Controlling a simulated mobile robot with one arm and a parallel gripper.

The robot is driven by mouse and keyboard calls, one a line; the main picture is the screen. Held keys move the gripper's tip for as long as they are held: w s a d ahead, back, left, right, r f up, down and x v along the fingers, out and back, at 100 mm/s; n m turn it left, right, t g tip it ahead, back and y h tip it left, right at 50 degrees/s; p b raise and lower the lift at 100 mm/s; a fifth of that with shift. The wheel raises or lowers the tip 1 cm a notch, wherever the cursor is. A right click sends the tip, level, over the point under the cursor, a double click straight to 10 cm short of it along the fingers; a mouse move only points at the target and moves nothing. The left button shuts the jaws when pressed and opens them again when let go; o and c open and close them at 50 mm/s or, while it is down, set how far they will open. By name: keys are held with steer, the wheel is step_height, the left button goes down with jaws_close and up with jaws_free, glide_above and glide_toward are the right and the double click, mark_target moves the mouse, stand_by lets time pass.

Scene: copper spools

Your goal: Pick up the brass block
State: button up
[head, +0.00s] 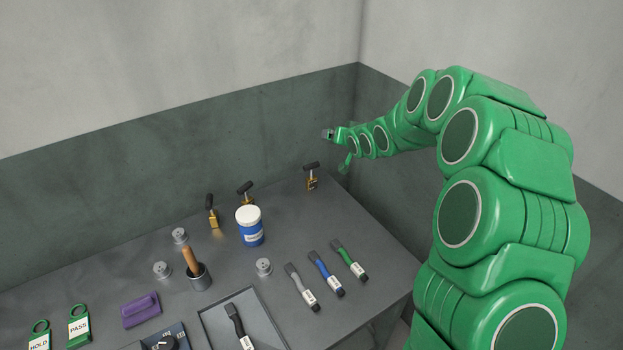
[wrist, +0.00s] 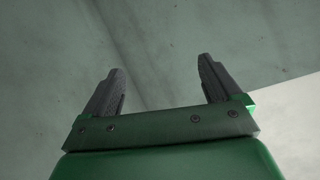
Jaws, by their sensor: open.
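Three small brass pieces with dark handles stand along the back of the grey table: one at the left (head: 213,221), one behind the white-lidded jar (head: 247,201), partly hidden, and one near the back corner (head: 312,185). I cannot tell which of them, if any, is the brass block; no plain brass block shows. My gripper (head: 327,134) is up at the wall, above and right of the corner brass piece and apart from it. In the wrist view my gripper (wrist: 161,66) has its two dark fingers spread, with nothing between them and only bare wall beyond.
A tray (head: 262,312) holds a dark tool. The table (head: 350,215) is clear at back right. Walls close off the back.

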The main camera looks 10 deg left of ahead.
mark_target(313, 168)
steer(key=shift+s+a+r+n+y, duration=0.75)
steer(key=shift+a+r+n+y, duration=1.15)
steer(key=shift+a+n, duration=1)
step_height(313, 168, down, 18)
steer(key=shift+h, duration=0.3)
steer(key=shift+r+x, duration=0.2)
steer(key=shift+x, duration=1.65)
steer(key=shift+r+x, duration=0.15)
steer(key=shift+x, duration=1.75)
steer(key=shift+a, duration=0.15)
steer(key=shift+c, duration=0.3)
steer(key=c, duration=1.4)
